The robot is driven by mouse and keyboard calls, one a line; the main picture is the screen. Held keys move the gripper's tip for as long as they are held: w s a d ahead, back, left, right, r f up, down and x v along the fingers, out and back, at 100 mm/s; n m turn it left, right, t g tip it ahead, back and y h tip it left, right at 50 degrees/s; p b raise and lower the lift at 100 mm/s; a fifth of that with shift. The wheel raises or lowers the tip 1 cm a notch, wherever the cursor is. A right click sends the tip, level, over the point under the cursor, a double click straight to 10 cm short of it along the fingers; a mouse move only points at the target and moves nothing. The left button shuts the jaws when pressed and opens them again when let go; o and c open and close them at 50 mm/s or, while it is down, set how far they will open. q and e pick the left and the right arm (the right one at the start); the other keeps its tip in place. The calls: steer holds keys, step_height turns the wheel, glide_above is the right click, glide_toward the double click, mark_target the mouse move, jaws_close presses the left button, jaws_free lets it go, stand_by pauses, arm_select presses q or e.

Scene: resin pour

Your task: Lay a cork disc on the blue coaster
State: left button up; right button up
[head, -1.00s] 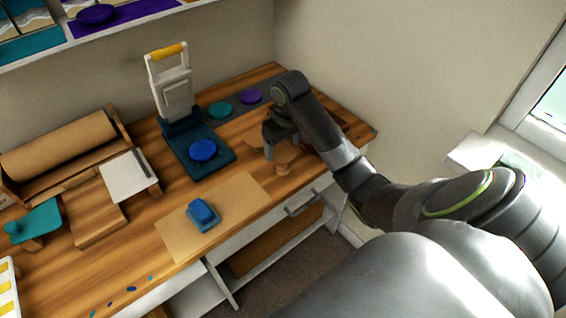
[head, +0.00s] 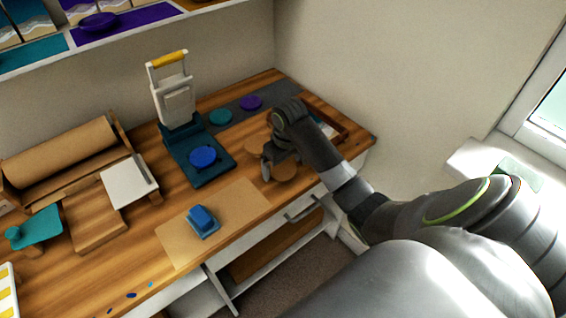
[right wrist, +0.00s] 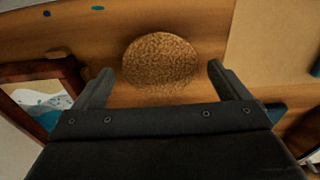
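The blue coaster (head: 203,156) is a round blue disc lying on the dark teal base of a press. A cork disc (right wrist: 160,60), round and speckled brown, lies flat on the wood in the right wrist view, ahead of and between the spread fingers of my right gripper (right wrist: 160,82). In the head view my right gripper (head: 272,163) is low over the bench, to the right of the blue coaster. One cork disc (head: 284,173) shows beside its fingers and another (head: 256,146) behind them. The gripper holds nothing. My left gripper is out of view.
The press (head: 174,99) with a yellow handle stands upright behind the blue coaster. Teal (head: 220,117) and purple (head: 251,103) discs lie on a grey mat. A brown sheet (head: 240,204) with a blue block (head: 202,217) lies in front. A dark-framed tray (right wrist: 62,76) is close to the gripper.

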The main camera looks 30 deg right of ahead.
mark_target(284, 170)
steer(key=r, duration=0.4)
steer(key=shift+s+d+r, duration=0.1)
steer(key=shift+s+r, duration=0.1)
steer(key=shift+r, duration=0.15)
step_height(284, 170, up, 8)
steer(key=s+p, duration=0.1)
steer(key=p, duration=0.5)
steer(key=shift+f+p, duration=0.2)
steer(key=shift+p, duration=0.1)
